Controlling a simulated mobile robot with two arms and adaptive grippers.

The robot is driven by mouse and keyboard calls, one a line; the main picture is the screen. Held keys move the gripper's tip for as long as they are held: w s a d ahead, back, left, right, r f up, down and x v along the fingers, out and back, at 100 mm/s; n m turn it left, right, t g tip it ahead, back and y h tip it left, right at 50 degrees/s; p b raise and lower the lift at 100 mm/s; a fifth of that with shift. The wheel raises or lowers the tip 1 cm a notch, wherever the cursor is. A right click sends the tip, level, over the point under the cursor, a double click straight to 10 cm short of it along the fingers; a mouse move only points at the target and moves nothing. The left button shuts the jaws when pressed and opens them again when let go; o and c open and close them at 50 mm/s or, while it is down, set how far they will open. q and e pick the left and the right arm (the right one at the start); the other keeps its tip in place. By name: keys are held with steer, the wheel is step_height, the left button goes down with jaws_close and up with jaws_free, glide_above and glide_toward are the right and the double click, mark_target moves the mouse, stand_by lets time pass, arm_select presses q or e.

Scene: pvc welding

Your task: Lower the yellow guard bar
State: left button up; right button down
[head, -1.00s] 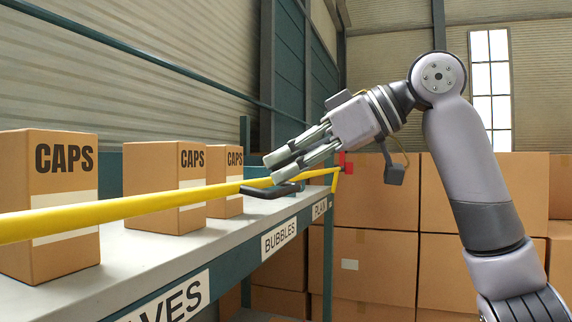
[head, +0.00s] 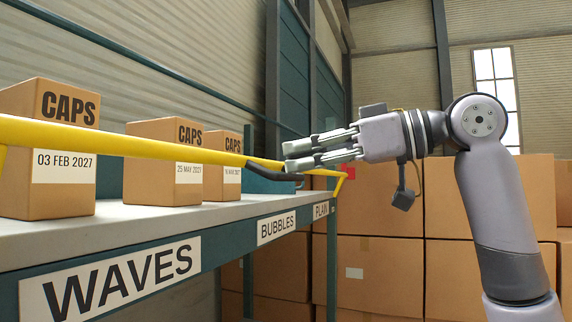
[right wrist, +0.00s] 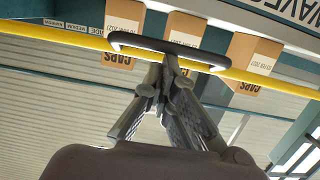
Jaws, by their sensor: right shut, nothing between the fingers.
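The yellow guard bar (head: 150,144) runs along the front of the shelf, across the CAPS boxes and above the shelf edge. Its black handle (head: 268,174) sticks out toward the bar's far end. In the right wrist view the handle (right wrist: 130,40) lies along the yellow bar (right wrist: 60,33). My right gripper (head: 286,157) points left, just above the handle's right part in the head view. In the right wrist view its fingertips (right wrist: 175,66) meet close by the handle, with nothing held; I cannot tell whether they touch it. My left gripper is not in view.
Several CAPS boxes (head: 48,180) stand on the shelf (head: 110,222) behind the bar. WAVES, BUBBLES and PLAIN labels mark the shelf front. A red bracket (head: 348,172) sits by the bar's far end. Stacked cartons (head: 380,265) fill the back right.

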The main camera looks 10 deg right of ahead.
step_height(320, 180, down, 11)
steer(key=s+d+t+y+b, duration=0.1)
steer(key=t+y+b, duration=0.3)
steer(key=b, duration=1.1)
steer(key=shift+s+d+r+y, duration=0.15)
steer(key=shift+s+d+y, duration=0.15)
steer(key=shift+d+y, duration=0.6)
steer(key=shift+a, duration=0.1)
